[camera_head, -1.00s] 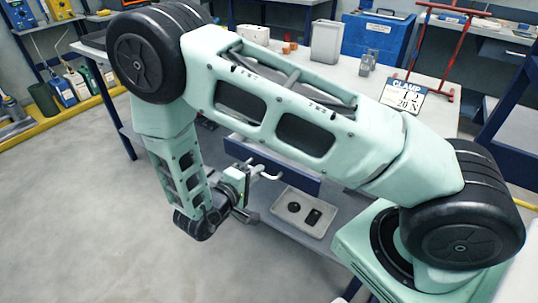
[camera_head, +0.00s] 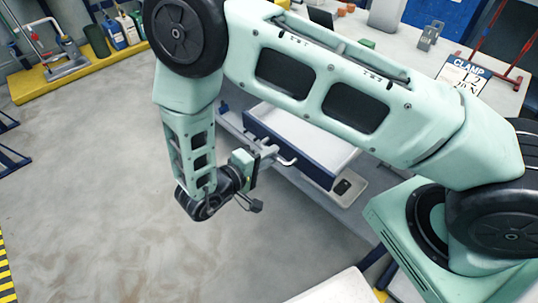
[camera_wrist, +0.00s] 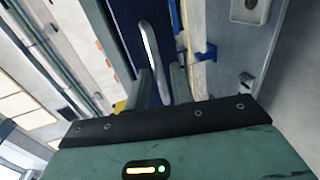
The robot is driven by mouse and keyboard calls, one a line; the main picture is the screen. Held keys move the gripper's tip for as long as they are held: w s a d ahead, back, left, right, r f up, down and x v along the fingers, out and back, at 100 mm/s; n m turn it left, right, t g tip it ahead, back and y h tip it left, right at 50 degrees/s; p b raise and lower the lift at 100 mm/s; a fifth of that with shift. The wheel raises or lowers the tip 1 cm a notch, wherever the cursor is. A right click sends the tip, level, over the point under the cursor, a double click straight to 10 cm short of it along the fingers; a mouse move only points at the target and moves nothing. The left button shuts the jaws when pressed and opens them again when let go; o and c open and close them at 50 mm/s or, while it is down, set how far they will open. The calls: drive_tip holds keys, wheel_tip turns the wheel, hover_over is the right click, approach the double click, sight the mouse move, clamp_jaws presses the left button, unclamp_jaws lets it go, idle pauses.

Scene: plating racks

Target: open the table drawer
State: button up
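The table drawer has a dark blue front (camera_head: 290,150) in the head view and stands out from under the worktable. Its pale inside or top face (camera_head: 310,133) shows behind the front. A silver bar handle (camera_head: 287,160) sticks out from the front. It also shows in the wrist view as a bright bar (camera_wrist: 152,55) beside the dark blue front (camera_wrist: 128,35). My gripper (camera_head: 268,152) is right at the handle, and its grey finger (camera_wrist: 143,88) lies close beside the bar. Whether the fingers close on the handle cannot be made out.
A grey tray (camera_head: 350,187) lies on the lower shelf under the drawer, partly hidden. The worktable (camera_head: 395,50) carries a clamp sign (camera_head: 462,75) and a red frame (camera_head: 490,50). The floor (camera_head: 110,150) to the left is clear. A yellow-edged platform (camera_head: 85,68) holds bottles.

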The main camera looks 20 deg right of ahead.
drive_tip(key=shift+o, duration=0.3)
drive_tip(key=b+v, duration=0.1)
drive_tip(key=v, duration=1.6)
drive_tip(key=shift+a+b, duration=0.2)
drive_tip(key=shift+b, duration=0.2)
